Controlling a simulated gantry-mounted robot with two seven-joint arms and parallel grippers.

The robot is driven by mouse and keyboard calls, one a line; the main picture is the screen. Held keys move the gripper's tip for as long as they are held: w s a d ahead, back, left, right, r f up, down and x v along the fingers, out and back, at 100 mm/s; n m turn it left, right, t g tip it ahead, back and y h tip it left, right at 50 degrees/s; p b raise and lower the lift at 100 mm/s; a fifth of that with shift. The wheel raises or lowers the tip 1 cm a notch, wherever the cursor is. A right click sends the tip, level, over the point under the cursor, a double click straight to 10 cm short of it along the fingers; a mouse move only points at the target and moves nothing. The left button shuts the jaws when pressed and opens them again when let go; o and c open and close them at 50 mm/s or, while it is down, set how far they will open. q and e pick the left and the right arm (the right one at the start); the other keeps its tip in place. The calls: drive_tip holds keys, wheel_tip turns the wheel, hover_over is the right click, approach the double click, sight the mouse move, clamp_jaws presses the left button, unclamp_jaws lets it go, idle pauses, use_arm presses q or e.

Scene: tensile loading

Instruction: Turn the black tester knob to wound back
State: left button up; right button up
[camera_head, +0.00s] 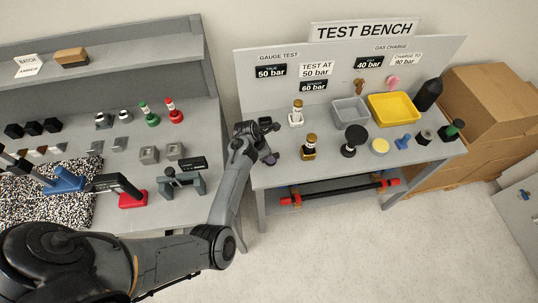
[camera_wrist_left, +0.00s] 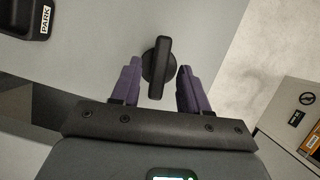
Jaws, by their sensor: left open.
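The black knob (camera_wrist_left: 159,65) is in the left wrist view, a round base with a long bar grip. It sits on a grey surface, and its bar runs nearly up and down in the picture. My left gripper (camera_wrist_left: 159,72) is open, its purple fingers on either side of the knob, with a visible gap at each side. Whether the fingers reach down to the knob's height I cannot tell. In the head view my left gripper (camera_head: 268,156) is at the left end of the test bench; I cannot make out the knob there. My right gripper is not in view.
A black tray marked PARK (camera_wrist_left: 22,18) lies at the wrist view's upper left. On the test bench (camera_head: 278,178) stand small bottles, a grey bin (camera_head: 350,112) and a yellow tray (camera_head: 420,107). A red-ended black bar (camera_head: 340,190) lies below. Floor shows between the benches.

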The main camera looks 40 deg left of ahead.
use_arm(q)
drive_tip(key=shift+w+f, duration=0.15)
drive_tip(key=shift+f, duration=0.35)
clamp_jaws()
drive_tip(key=shift+r, duration=0.1)
